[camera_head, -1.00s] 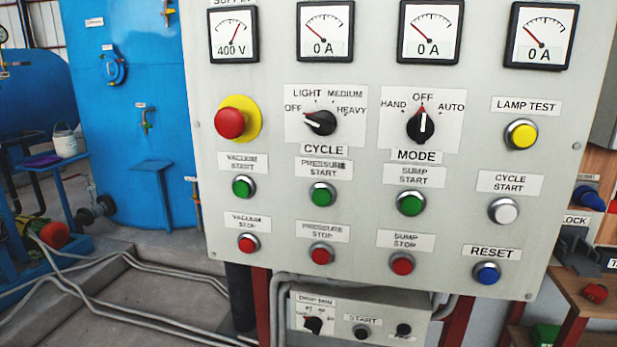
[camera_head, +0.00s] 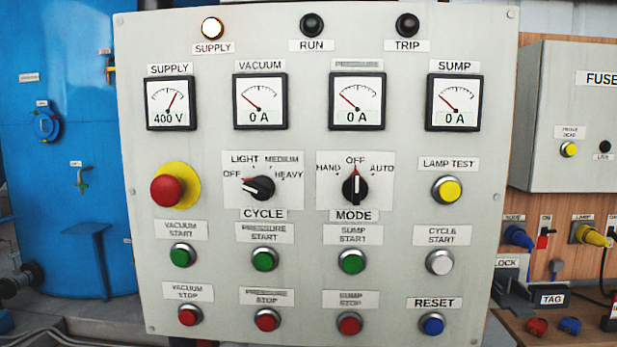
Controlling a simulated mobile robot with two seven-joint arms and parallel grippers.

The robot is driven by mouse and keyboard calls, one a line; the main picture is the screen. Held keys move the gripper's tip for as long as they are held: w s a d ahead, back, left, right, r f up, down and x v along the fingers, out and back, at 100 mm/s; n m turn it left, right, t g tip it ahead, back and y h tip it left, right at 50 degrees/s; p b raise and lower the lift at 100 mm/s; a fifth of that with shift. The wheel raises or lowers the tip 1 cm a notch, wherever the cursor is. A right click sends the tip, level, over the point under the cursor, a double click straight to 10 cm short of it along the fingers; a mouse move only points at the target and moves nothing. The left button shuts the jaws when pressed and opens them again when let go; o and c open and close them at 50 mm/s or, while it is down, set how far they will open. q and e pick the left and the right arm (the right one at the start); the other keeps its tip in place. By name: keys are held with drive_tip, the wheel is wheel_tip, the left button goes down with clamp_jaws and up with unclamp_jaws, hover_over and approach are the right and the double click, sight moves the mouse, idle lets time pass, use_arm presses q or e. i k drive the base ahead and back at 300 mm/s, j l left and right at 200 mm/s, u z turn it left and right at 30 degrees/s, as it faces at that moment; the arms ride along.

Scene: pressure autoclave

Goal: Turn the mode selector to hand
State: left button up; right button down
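The mode selector (camera_head: 354,188) is a black rotary knob on a white plate marked HAND, OFF and AUTO, above the MODE label. Its pointer stands straight up at OFF. HAND is printed to the upper left of the knob and AUTO to the upper right. The knob sits on the grey control panel (camera_head: 320,185), between the cycle selector (camera_head: 259,188) and the yellow lamp test button (camera_head: 446,189). Neither of my grippers shows in the head view, and nothing covers the selector.
A red emergency stop (camera_head: 167,190) sticks out at the panel's left. Green start buttons (camera_head: 352,261) and red stop buttons (camera_head: 349,324) lie below the selectors. Gauges (camera_head: 357,101) are above. A fuse box (camera_head: 570,120) and a bench with tags stand at the right.

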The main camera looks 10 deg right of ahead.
sight(355, 189)
drive_tip(key=i+l+u, duration=0.1)
drive_tip(key=l, duration=0.2)
drive_tip(key=i+l+u, duration=0.1)
drive_tip(key=l, duration=0.2)
drive_tip(key=i+l+u, duration=0.1)
drive_tip(key=l+u, duration=0.25)
drive_tip(key=l, duration=0.75)
